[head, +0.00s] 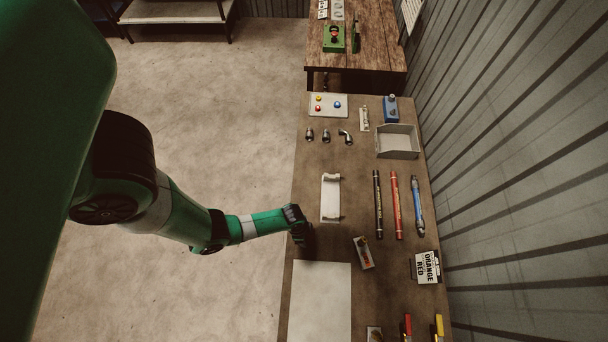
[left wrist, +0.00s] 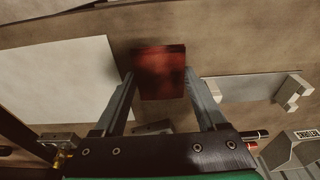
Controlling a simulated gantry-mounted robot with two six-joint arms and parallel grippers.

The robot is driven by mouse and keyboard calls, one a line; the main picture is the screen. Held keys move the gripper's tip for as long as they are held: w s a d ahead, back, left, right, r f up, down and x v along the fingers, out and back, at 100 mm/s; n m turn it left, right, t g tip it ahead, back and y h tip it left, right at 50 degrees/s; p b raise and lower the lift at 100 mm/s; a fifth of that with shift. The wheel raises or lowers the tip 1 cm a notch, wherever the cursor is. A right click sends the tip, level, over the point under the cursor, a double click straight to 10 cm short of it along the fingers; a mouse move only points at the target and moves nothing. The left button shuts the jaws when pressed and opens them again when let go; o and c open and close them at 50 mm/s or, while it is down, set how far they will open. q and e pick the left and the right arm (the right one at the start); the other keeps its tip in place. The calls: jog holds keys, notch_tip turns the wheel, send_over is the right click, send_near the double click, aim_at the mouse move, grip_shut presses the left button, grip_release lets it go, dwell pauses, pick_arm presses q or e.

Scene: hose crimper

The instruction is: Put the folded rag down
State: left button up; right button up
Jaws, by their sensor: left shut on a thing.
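The folded rag (left wrist: 158,72) is a dark red square block in the left wrist view. It sits between the fingertips of my left gripper (left wrist: 159,82), which is shut on it. In the head view my left gripper (head: 301,234) is over the near left edge of the brown workbench (head: 350,235), between a white cradle and a white flat panel. The rag is hard to make out in the head view, and I cannot tell whether it touches the bench. My right gripper is in neither view.
The white panel (head: 320,302) lies below my gripper in the head view and the white cradle (head: 330,198) above it. A small block with an orange part (head: 364,252) is to the right. Black (head: 378,205), red (head: 396,205) and blue (head: 417,206) rods lie farther right.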

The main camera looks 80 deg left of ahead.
pick_arm(q)
jog(key=shift+s+d, duration=0.15)
jog(key=shift+s, duration=0.15)
notch_tip(320, 180, down, 5)
jog(key=b, duration=0.4)
jog(key=shift+w, duration=0.1)
jog(key=shift+f+b, duration=0.15)
jog(key=shift+b, duration=0.25)
jog(key=o, duration=1.1)
jog(key=shift+o, duration=0.2)
